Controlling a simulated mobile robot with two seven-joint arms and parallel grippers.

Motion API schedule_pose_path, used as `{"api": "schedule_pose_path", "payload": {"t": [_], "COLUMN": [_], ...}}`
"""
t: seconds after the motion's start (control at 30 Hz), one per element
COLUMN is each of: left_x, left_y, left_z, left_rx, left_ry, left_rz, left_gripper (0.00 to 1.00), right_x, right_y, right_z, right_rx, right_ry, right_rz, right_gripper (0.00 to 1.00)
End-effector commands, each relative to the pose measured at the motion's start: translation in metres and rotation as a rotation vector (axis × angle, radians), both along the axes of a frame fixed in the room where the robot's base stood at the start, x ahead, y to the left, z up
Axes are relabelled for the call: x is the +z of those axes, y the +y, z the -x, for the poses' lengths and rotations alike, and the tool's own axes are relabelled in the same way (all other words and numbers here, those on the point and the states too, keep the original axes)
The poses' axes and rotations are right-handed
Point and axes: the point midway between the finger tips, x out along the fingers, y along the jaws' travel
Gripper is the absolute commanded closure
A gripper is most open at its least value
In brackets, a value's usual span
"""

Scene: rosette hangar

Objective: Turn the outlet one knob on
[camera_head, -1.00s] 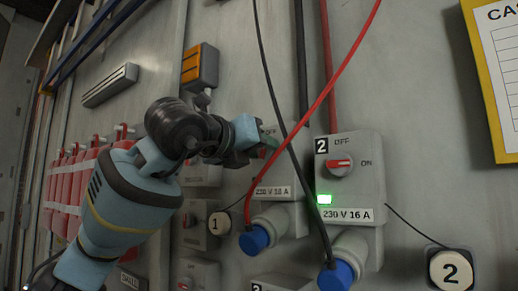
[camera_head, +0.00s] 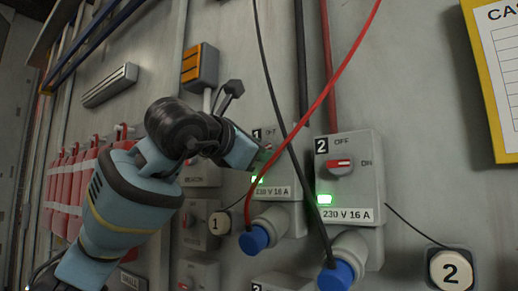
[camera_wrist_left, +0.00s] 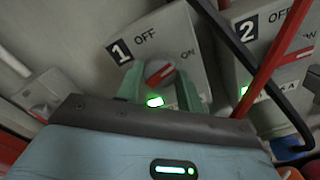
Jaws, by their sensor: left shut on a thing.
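The outlet one box (camera_head: 282,172) is on the wall, labelled 1, with a green light lit on its front. Its red knob (camera_wrist_left: 159,72) shows in the left wrist view between the two green fingers of my left gripper (camera_wrist_left: 163,82), which is shut on it. The knob's red bar is tilted, slanting up to the right. In the head view my left gripper (camera_head: 266,155) reaches the box from the left and hides most of the knob. The right gripper is in neither view.
Outlet two (camera_head: 350,170) stands close on the right with a lit green light. A red cable (camera_head: 318,105) and a black cable (camera_head: 282,120) hang in front of the boxes. Blue plugs (camera_head: 254,240) sit below.

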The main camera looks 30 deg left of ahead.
Motion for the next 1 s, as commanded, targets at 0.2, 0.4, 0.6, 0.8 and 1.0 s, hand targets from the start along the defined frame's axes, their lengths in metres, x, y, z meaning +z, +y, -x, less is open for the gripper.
{"api": "schedule_pose_path", "payload": {"t": [0.2,0.4,0.6,0.8,1.0], "left_x": [0.0006,0.0005,0.0006,0.0005,0.0005], "left_y": [0.0,0.0,-0.0001,-0.0001,-0.0001], "left_z": [0.0003,0.0002,0.0003,0.0003,0.0003], "left_rx": [0.0,0.0,-0.001,-0.001,-0.001], "left_ry": [-0.014,-0.022,-0.026,-0.028,-0.028], "left_rz": [-0.159,-0.259,-0.31,-0.327,-0.327], "left_gripper": [0.85,0.85,0.85,0.85,0.85], "right_x": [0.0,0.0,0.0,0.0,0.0], "right_y": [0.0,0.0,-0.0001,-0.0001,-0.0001], "right_z": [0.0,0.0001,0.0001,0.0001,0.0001], "right_rx": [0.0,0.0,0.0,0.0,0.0], "right_ry": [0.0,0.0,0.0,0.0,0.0], "right_rz": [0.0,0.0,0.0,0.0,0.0], "right_gripper": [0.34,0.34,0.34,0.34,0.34]}}
